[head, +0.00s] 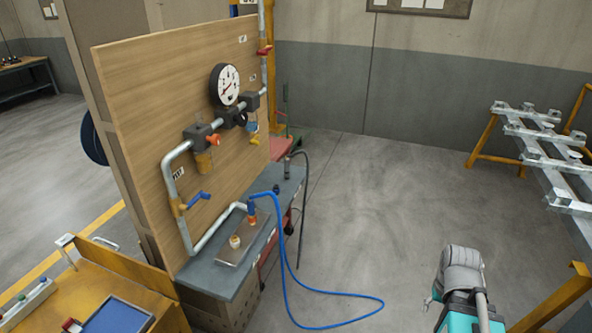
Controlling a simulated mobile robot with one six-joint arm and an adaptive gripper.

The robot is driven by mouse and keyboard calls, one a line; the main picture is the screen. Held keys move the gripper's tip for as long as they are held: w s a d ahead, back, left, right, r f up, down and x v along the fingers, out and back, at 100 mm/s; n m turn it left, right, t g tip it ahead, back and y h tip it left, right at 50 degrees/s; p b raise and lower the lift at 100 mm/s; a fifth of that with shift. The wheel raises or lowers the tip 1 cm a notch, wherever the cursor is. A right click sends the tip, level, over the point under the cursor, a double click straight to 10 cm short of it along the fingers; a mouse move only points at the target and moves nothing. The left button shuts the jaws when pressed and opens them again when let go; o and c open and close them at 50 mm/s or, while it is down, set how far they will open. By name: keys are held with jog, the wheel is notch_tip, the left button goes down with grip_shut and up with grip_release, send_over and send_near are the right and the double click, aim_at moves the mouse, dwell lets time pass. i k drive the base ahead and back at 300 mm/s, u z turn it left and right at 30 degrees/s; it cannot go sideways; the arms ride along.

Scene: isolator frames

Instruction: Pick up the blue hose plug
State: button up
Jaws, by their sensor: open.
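The blue hose plug (252,208) stands upright at the near end of the blue hose (284,255), above an orange-and-tan fitting on a grey metal plate (228,257) on the bench. I cannot tell whether it is seated in that fitting. The hose arches from the plug over the bench edge and loops on the floor. Part of my arm shows at the lower right, well away from the plug. My gripper cannot be made out in this view.
A wooden panel (150,90) with pipes, valves and a gauge (225,84) rises behind the grey bench (207,275). A black hose (304,200) hangs at the bench's far end. An orange cart (110,265) stands lower left. The floor right of the bench is mostly open.

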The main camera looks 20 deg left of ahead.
aim_at(250, 205)
jog(key=u, duration=1.35)
